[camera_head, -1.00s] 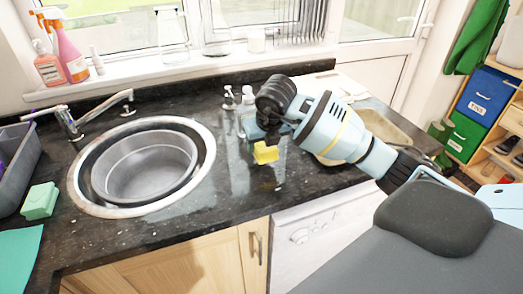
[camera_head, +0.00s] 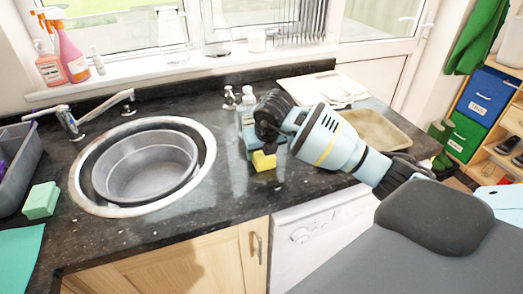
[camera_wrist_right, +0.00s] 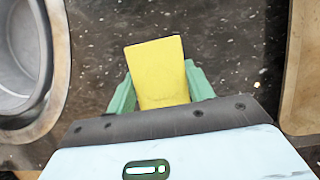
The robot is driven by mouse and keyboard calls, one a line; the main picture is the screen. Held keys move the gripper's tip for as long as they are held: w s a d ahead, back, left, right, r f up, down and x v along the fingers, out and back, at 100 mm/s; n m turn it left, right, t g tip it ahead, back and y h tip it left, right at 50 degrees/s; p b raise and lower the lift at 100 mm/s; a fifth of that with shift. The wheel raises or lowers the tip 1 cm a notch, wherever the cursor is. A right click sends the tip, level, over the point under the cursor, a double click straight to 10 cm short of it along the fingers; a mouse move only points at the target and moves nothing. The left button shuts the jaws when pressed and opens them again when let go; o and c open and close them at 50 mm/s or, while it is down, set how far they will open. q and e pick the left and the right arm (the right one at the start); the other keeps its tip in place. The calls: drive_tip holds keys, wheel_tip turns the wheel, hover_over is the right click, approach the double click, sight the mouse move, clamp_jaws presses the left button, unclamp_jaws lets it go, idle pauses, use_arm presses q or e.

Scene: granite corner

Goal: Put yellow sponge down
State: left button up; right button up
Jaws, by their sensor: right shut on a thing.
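The yellow sponge (camera_head: 263,161) is at the tip of my right gripper (camera_head: 262,146), over the dark counter right of the sink. In the right wrist view the sponge (camera_wrist_right: 158,72) stands between the two green fingers of my right gripper (camera_wrist_right: 160,95), which is shut on it. Whether the sponge's underside touches the counter I cannot tell. My left gripper is not in view.
The round metal sink (camera_head: 145,165) lies to the left. A green sponge (camera_head: 41,201) sits left of it. Bottles (camera_head: 247,106) stand behind the gripper, and a beige tray (camera_head: 375,131) is to the right. Dark granite counter (camera_head: 225,190) in front is clear.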

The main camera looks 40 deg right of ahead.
drive_tip(key=o, duration=1)
drive_tip(key=shift+f, duration=0.1)
drive_tip(key=shift+c, duration=0.2)
drive_tip(key=shift+r, duration=0.3)
drive_tip(key=v, duration=1.1)
drive_tip(key=shift+s+r+p, duration=0.2)
drive_tip(key=shift+r+p, duration=0.2)
drive_tip(key=shift+p, duration=0.05)
drive_tip(key=shift+f, duration=0.1)
